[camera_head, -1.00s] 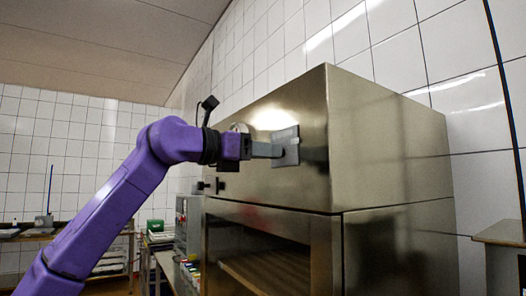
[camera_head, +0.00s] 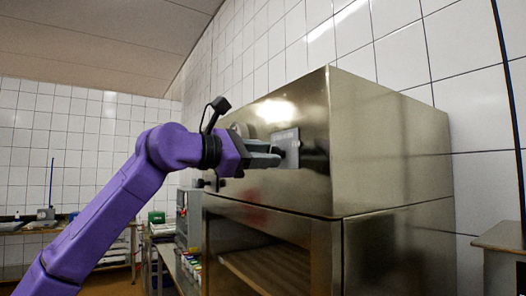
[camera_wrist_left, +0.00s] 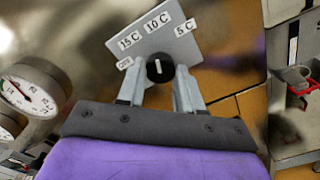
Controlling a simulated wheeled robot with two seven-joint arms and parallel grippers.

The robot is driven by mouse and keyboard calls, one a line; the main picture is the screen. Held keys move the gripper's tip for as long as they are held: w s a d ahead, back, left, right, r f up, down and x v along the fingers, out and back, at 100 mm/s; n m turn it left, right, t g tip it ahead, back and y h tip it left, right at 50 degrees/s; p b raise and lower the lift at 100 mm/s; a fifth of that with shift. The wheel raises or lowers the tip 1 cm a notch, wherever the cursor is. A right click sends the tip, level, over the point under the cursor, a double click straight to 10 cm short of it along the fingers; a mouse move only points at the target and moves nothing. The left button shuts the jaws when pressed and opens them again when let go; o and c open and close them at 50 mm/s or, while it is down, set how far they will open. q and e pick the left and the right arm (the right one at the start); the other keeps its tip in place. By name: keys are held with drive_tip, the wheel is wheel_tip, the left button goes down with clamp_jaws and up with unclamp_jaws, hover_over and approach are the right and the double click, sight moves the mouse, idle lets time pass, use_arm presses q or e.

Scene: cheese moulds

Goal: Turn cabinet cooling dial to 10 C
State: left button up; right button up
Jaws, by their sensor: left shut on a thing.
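The cooling dial (camera_wrist_left: 160,68) is a small black knob with a white line, on a grey plate (camera_wrist_left: 175,48) labelled OFF, 15 C, 10 C and 5 C. The line stands nearly upright in the left wrist view, roughly toward 10 C. The plate (camera_head: 287,137) is on the front of the steel cabinet (camera_head: 315,110). My left gripper (camera_head: 279,155) is at the plate, shut on the dial. In the left wrist view its fingers (camera_wrist_left: 160,76) are on either side of the knob. My right gripper is not in view.
Round dial gauges (camera_wrist_left: 30,90) stick out left of the plate in the left wrist view. A shelf (camera_head: 250,265) shows in the cabinet's lower opening. A side table (camera_head: 505,238) stands at the right. A bench with small items is behind my left arm.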

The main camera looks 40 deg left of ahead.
use_arm(q)
drive_tip(key=shift+m, duration=0.4)
drive_tip(key=o, duration=1)
drive_tip(key=shift+o, duration=0.2)
drive_tip(key=b+v, duration=0.3)
drive_tip(key=v, duration=0.7)
drive_tip(key=shift+s+b, duration=0.2)
drive_tip(key=shift+b, duration=0.1)
drive_tip(key=shift+a, duration=0.1)
